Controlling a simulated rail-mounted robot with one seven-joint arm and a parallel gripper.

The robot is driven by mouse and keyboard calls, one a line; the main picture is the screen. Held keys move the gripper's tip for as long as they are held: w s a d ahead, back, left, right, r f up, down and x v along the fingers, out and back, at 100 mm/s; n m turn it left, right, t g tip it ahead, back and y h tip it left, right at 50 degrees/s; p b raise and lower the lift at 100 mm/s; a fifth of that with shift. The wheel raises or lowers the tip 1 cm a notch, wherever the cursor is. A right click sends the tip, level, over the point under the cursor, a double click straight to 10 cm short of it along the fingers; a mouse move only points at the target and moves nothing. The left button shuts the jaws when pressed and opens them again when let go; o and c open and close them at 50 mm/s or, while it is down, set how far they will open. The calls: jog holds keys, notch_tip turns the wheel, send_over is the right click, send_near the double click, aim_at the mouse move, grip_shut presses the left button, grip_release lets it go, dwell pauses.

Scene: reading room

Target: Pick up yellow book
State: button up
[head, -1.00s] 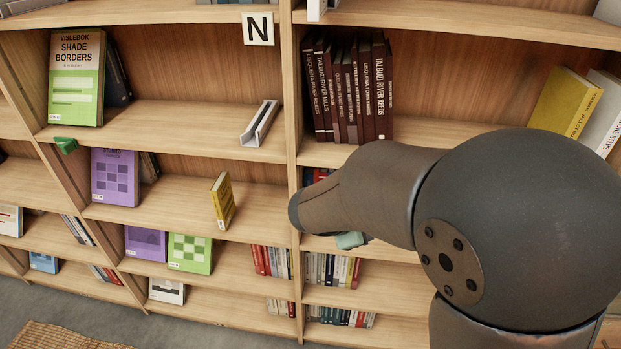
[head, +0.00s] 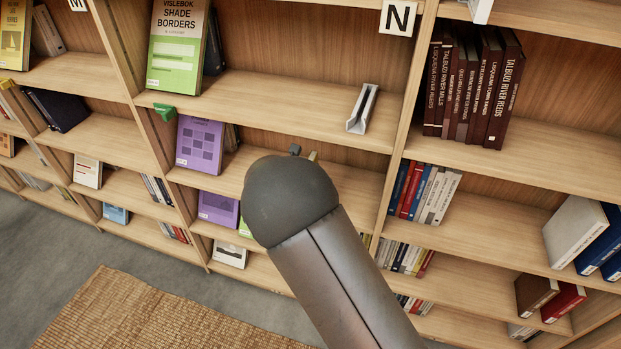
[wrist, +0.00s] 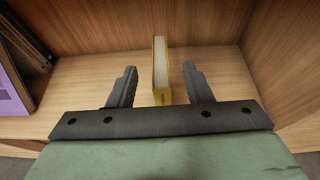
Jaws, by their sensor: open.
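The yellow book (wrist: 161,72) stands upright on a wooden shelf (wrist: 224,64) in the wrist view, its white page edges facing up and its narrow side towards me. My gripper (wrist: 159,86) is open, with one dark finger on each side of the book.
A purple book (wrist: 14,88) stands to the left in the wrist view; the head view shows it too (head: 200,144). Wooden panels close the back and right side of the compartment. A metal bookend (head: 362,108) sits on the shelf above. Another yellow-covered book (head: 14,34) is at upper left.

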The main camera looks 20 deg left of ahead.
jog(key=shift+f+p+x, duration=0.15)
jog(key=shift+p+x, duration=0.45)
jog(key=shift+x, duration=1.05)
jog(key=shift+f+p+x, duration=0.1)
jog(key=shift+p+x, duration=0.45)
jog(key=shift+x, duration=1.1)
jog(key=shift+s, duration=0.1)
grip_shut()
